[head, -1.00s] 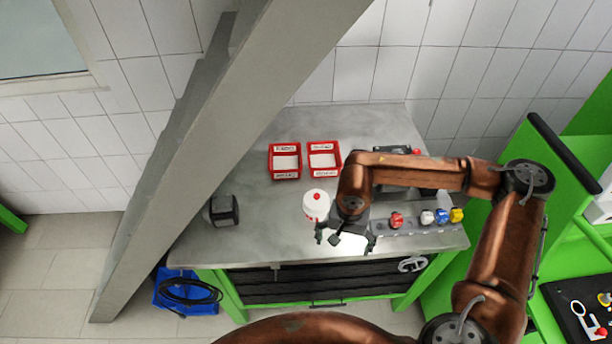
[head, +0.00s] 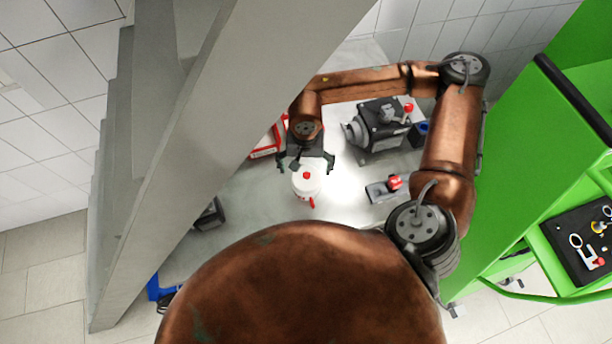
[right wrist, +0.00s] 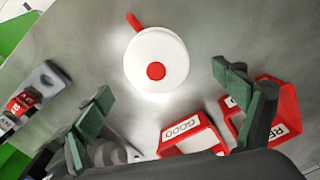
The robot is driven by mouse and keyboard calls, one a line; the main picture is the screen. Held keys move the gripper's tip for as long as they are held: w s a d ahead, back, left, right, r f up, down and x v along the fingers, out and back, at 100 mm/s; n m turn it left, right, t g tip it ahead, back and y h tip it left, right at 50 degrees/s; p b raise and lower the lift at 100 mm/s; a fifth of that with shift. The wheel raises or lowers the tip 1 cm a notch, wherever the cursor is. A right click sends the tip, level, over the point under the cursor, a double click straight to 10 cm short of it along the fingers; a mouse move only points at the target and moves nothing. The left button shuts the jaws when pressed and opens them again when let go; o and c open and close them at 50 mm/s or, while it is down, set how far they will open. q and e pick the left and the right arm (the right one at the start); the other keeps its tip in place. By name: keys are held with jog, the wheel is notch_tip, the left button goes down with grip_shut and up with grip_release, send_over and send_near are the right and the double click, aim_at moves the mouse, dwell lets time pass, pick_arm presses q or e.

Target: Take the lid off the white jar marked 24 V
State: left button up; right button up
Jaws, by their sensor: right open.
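The white jar (head: 305,188) stands on the grey bench top, its round white lid (right wrist: 157,52) in place with a red knob (right wrist: 156,71) in the middle. A red part sticks out from its side. No 24 V marking is readable. My right gripper (head: 306,166) is open, with its fingers apart just behind the jar in the head view. In the right wrist view the lid lies beyond the two spread fingertips, between their lines, with no visible contact. My left gripper is not in view.
Red trays (right wrist: 190,133) stand behind the jar, one labelled GOOD. A black pump unit (head: 382,125) and a red button on a base (head: 378,190) are to the right. A grey beam (head: 235,90) blocks the left side. Bare bench (head: 340,205) lies right of the jar.

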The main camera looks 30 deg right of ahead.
aim_at(307, 175)
jog(key=shift+s+d+f+p, duration=0.15)
jog(key=shift+f+p, duration=0.1)
jog(key=shift+f, duration=0.95)
jog(key=shift+s+a+f+p, duration=0.1)
jog(key=shift+s+f+p, duration=0.1)
jog(key=shift+f, duration=0.95)
jog(key=shift+c, duration=0.6)
jog(key=c, duration=0.8)
jog(key=shift+c, duration=0.2)
